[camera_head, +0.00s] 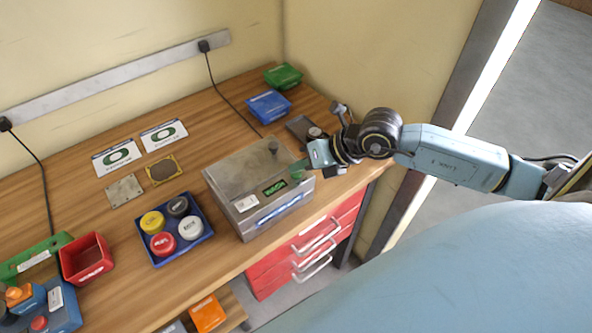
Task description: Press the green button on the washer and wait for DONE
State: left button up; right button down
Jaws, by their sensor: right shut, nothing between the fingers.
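The washer (238,176) is a grey metal box with a lid and a dark knob on top, standing near the right end of the wooden bench. Its small dark display (275,188) shows green text that seems to read WASH, not DONE. My right gripper (304,167) is shut and empty at the washer's right front corner, its arm coming in from the right. A bit of green shows at the fingertips, which seems to be the green button (298,173); the gripper mostly hides it, and I cannot tell whether they touch. My left gripper is out of view.
A blue tray (207,236) with several coloured round jars stands left of the washer. A red bin (86,259) is farther left. Blue (269,106) and green (283,76) boxes sit behind. Red drawers (312,250) are below the bench. A wall borders the right end.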

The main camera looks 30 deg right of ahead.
aim_at(301, 176)
jog(key=shift+r, duration=0.1)
jog(key=shift+r+p, duration=0.8)
jog(key=shift+p, duration=0.05)
notch_tip(301, 176, up, 5)
jog(key=p, duration=0.4)
dwell(0.3)
dwell(0.3)
